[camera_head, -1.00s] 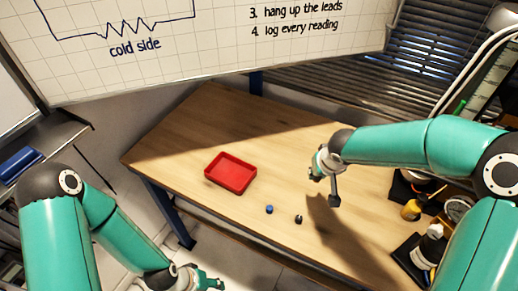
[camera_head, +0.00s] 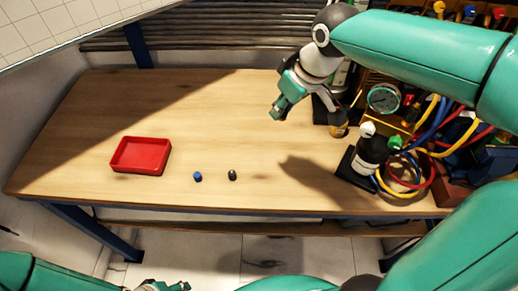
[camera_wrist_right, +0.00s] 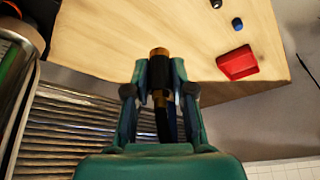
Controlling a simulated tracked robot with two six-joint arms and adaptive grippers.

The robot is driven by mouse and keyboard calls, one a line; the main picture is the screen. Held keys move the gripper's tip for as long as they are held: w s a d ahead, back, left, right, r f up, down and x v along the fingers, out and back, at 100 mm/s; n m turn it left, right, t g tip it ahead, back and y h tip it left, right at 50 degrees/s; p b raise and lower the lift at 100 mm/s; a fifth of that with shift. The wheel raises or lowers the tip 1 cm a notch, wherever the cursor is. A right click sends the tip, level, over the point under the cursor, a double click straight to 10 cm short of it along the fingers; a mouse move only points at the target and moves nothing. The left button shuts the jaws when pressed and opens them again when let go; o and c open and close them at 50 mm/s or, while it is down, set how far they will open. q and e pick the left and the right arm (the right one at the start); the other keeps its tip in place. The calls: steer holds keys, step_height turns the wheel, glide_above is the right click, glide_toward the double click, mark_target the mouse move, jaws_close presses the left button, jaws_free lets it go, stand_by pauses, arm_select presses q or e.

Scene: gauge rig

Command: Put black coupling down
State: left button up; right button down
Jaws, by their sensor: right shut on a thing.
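My right gripper (camera_head: 281,108) is over the back right part of the wooden table in the head view, fingers angled down. In the right wrist view, the right gripper (camera_wrist_right: 158,80) is shut on a black coupling (camera_wrist_right: 159,71) with a brass-coloured end, which sticks out between the fingertips. In the head view the coupling cannot be made out. A small black piece (camera_head: 232,175) and a small blue piece (camera_head: 198,176) stand on the table near its front edge. Only a bit of my left gripper (camera_head: 168,287) shows at the bottom edge.
A red tray (camera_head: 117,156) is on the left of the table (camera_head: 215,110). The middle of the table is clear.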

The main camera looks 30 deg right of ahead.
steer(key=b, duration=0.1)
glide_above(274, 163)
steer(key=s, duration=0.1)
steer(key=f, duration=1.4)
steer(key=shift+s+d, duration=0.15)
steer(key=shift+s, duration=0.05)
steer(key=shift+f+b, duration=0.65)
steer(key=shift+f, duration=1.95)
steer(key=c, duration=1)
jaws_free()
